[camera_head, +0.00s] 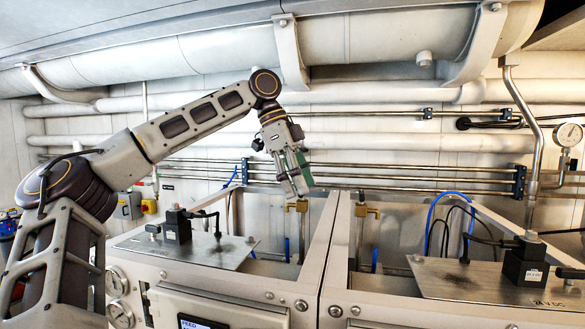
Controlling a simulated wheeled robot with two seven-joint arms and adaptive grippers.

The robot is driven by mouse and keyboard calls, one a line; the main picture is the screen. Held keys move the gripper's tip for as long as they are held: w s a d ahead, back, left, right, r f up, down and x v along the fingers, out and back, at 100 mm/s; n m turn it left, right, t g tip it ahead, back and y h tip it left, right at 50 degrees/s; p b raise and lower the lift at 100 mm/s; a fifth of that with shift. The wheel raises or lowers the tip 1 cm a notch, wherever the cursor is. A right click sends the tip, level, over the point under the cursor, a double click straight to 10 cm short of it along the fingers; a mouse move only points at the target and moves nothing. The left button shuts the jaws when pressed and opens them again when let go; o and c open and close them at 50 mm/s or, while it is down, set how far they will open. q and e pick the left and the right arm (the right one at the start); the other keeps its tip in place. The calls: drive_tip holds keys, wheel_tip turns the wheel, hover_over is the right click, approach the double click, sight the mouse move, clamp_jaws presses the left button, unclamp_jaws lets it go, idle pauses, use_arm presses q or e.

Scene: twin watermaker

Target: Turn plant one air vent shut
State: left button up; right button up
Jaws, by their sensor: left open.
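My left gripper (298,188) hangs from my left arm, fingers pointing down, open and with nothing seen between the fingers. It is over the back right of the left-hand unit. A brass fitting (298,206) on a vertical pipe stands just below the fingertips in the picture. I cannot tell whether they touch it. It may be the air vent, but I see no label, and its handle position is unclear. A similar brass fitting (366,211) stands on the right-hand unit. My right gripper is not in view.
The left unit's metal plate (200,252) carries a black valve block (177,227). The right unit's plate (480,280) carries another black block (526,262). Frame rails (325,235) divide the units. Thin pipes (400,180) run along the back wall; large pipes (370,38) hang overhead.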

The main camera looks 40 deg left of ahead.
use_arm(q)
drive_tip(key=v, duration=1.2)
idle(0.3)
drive_tip(key=shift+f, duration=0.1)
idle(0.6)
